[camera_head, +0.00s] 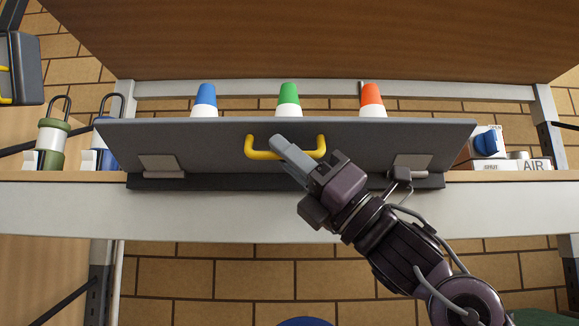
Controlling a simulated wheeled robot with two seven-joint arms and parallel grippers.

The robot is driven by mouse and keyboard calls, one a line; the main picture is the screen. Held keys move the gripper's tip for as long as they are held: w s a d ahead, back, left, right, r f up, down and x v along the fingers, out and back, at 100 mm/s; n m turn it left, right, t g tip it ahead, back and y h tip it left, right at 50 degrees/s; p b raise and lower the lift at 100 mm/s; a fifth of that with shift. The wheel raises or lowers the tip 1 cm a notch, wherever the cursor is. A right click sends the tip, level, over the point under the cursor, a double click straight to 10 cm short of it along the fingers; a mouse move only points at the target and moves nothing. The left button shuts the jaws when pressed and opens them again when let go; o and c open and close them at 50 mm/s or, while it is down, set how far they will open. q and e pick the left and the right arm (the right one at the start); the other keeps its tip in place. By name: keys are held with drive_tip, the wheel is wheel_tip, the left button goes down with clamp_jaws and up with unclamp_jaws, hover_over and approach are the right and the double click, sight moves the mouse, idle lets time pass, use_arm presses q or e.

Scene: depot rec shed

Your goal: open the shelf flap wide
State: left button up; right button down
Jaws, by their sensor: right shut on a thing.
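The shelf flap (220,158) is a long dark grey panel along the front of the shelf, with hinge plates low on its left and right. It stands up from its lower edge; how far it tilts is hard to tell. A yellow bar handle (252,153) is fixed near its upper edge. My left gripper is out of view.
A wooden board (300,40) spans above. A brick wall is behind.

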drive_tip(key=shift+w+f+n+g+y+b, duration=0.15)
drive_tip(key=shift+f+n+g+b, duration=0.4)
drive_tip(key=shift+f, duration=0.3)
drive_tip(key=shift+w+f+n+g+y+b, duration=0.15)
drive_tip(key=shift+f+n+g+b, duration=0.2)
drive_tip(key=shift+f+n+b, duration=0.4)
drive_tip(key=shift+f, duration=0.1)
drive_tip(key=c, duration=1.8)
unclamp_jaws()
drive_tip(key=shift+w+a, duration=0.15)
drive_tip(key=shift+o, duration=0.2)
drive_tip(key=b+v, duration=0.3)
drive_tip(key=v, duration=0.5)
